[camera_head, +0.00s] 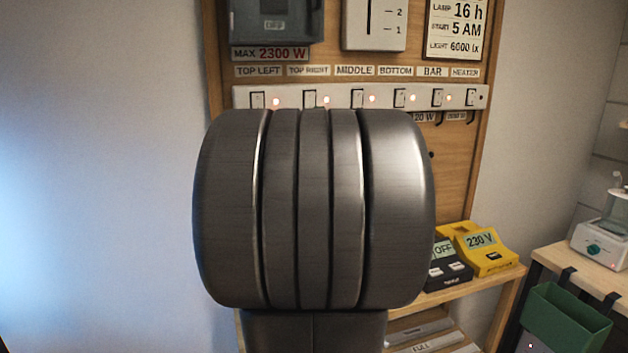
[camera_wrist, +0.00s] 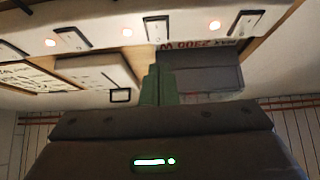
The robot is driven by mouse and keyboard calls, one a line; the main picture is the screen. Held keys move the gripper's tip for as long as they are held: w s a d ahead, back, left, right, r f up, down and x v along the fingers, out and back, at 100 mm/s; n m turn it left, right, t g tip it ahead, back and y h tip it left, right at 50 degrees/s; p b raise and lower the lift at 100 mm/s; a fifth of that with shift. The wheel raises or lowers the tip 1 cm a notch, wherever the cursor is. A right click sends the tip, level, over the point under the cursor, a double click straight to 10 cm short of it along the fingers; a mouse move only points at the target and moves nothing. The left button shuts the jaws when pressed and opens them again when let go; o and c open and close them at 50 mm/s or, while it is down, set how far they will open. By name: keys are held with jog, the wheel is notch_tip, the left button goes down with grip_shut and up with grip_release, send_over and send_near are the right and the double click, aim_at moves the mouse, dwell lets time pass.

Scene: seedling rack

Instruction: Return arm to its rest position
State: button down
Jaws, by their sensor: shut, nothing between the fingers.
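My gripper (camera_wrist: 157,86) shows in the wrist view, with its greenish fingers together and nothing between them. Its dark body with a green light fills the lower part of that view. The fingers point toward the wooden switch board (camera_head: 460,170), which appears upside down there. I cannot tell how far the fingertips are from it. In the head view my own grey arm link covers the middle, and the gripper is hidden behind it.
A white switch strip (camera_head: 420,97) with several lit lamps crosses the board; it also shows in the wrist view (camera_wrist: 100,32). A green bin (camera_head: 560,325) hangs at right.

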jog(key=b+v, duration=0.1)
jog(key=v, duration=0.5)
jog(key=shift+s, duration=0.15)
